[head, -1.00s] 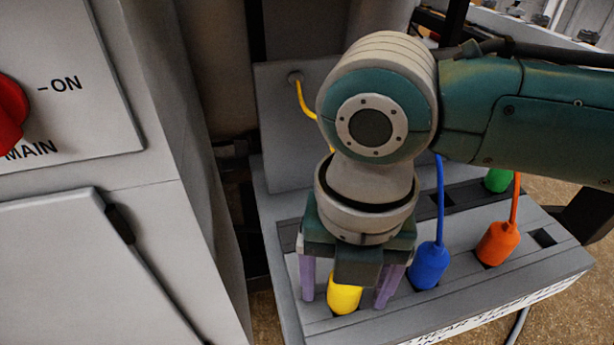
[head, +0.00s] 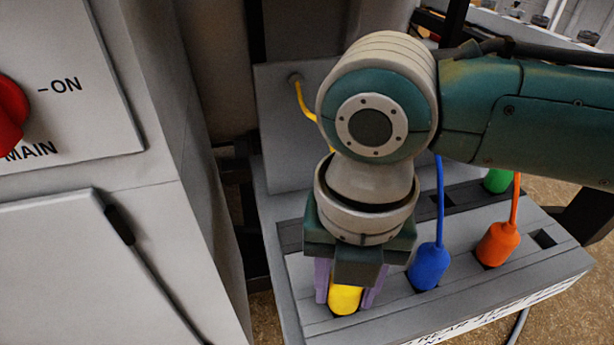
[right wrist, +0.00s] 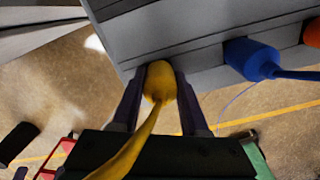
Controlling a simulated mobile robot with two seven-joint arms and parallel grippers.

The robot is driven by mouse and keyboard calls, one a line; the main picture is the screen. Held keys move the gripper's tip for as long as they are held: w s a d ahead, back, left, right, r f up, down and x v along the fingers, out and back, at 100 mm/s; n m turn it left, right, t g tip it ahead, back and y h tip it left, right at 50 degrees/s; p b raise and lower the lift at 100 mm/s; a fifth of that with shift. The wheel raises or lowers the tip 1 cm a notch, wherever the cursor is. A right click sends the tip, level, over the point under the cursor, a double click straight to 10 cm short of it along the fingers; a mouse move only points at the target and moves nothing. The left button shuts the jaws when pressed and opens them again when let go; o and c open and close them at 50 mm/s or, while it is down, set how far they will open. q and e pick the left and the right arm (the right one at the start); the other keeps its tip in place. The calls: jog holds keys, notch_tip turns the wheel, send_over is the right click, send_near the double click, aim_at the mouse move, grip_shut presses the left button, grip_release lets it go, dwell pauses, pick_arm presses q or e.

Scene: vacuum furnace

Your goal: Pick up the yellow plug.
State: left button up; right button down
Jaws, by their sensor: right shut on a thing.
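The yellow plug (head: 345,298) stands at the near left of the grey socket panel (head: 470,296). Its lower end meets the panel; whether it sits in a socket is hidden. My right gripper (head: 345,290) comes down over it from above, with its purple fingers shut on the plug's two sides. The right wrist view shows the yellow plug (right wrist: 159,82) between the two fingers, with its yellow cable running back past the palm. In the head view the cable (head: 304,103) leaves a hole in the back plate and passes behind my wrist. My left gripper is not in view.
A blue plug (head: 429,266) stands close to the right of my right gripper. An orange plug (head: 497,244) and a green plug (head: 498,180) are farther right. An empty socket (head: 541,238) is at the panel's right. A grey cabinet (head: 90,250) with a red knob (head: 8,115) stands left.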

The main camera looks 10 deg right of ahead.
jog(key=shift+r, duration=0.1)
notch_tip(320, 180, up, 20)
jog(key=f+p, duration=0.1)
jog(key=p, duration=0.2)
jog(key=w+d+r+m+p, duration=0.15)
jog(key=d+r+m, duration=0.35)
jog(key=m, duration=1.1)
jog(key=d+r+m+p, duration=0.25)
jog(key=r+m, duration=0.55)
jog(key=m, duration=0.7)
jog(key=s+r+p, duration=0.2)
jog(key=r+p, duration=1.5)
jog(key=p, duration=0.2)
jog(key=s+r+p, duration=0.3)
jog(key=r+p, duration=1.5)
jog(key=shift+s+d+r+m+p, duration=0.2)
jog(key=shift+m+p, duration=0.15)
jog(key=shift+m, duration=0.05)
jog(key=shift+f, duration=0.1)
